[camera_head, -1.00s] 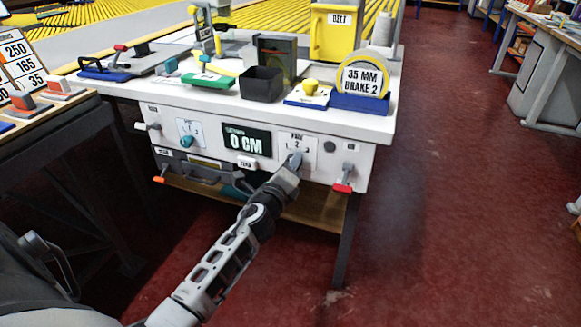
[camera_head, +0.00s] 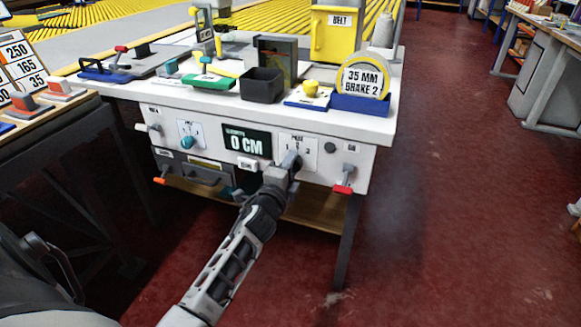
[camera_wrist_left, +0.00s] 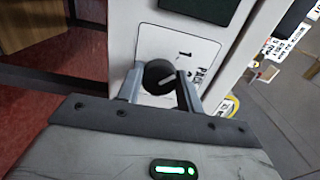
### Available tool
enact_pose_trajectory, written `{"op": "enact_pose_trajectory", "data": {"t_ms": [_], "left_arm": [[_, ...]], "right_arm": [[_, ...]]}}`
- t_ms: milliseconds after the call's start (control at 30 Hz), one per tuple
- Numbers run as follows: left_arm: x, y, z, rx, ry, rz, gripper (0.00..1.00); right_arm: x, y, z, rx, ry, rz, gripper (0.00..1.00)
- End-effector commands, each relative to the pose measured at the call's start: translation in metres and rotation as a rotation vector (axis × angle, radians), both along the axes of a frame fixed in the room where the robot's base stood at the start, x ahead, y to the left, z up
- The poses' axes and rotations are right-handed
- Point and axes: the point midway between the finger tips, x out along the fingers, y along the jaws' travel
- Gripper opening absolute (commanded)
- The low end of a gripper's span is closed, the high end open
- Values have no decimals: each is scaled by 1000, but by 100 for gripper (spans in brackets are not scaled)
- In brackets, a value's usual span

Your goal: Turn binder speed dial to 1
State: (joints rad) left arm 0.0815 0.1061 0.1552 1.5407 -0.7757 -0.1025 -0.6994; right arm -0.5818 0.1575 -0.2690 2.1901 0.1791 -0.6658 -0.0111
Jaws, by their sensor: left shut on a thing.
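The speed dial (camera_wrist_left: 156,73) is a dark round knob with a white pointer line, on a white plate (camera_wrist_left: 180,44) on the machine's front panel. In the left wrist view the pointer slants up and right, and a printed 1 is above and right of the knob. In the head view the plate (camera_head: 299,143) is right of the black display, and my gripper covers the knob. My left gripper (camera_head: 290,162) is shut on the dial, with one finger on each side in the left wrist view (camera_wrist_left: 159,88). My right gripper is not in view.
A black display (camera_head: 246,143) reads 0 CM. A teal dial (camera_head: 187,142) is further left, and a red-tipped lever (camera_head: 343,186) is just right of my gripper. A black bin (camera_head: 263,87) and a blue tape holder (camera_head: 360,102) stand on the tabletop (camera_head: 215,97).

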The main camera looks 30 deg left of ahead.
Motion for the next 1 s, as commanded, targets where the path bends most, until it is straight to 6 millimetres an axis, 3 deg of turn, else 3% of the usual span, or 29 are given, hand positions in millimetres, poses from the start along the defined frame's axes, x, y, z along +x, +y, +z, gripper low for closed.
{"op": "enact_pose_trajectory", "data": {"t_ms": [400, 433, 500, 833, 1000], "left_arm": [[-1, -1, -2, -15, 1, 0, 14], [-1, -1, -2, -15, 1, 0, 39], [0, -1, -2, -14, 1, 0, 58], [-1, -1, -1, -10, 0, -1, 58], [-6, -11, 0, -10, 0, -9, 58]], "right_arm": [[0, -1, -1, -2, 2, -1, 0], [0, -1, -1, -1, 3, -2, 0], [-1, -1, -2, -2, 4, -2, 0], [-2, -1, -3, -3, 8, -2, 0], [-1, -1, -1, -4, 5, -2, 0]]}}
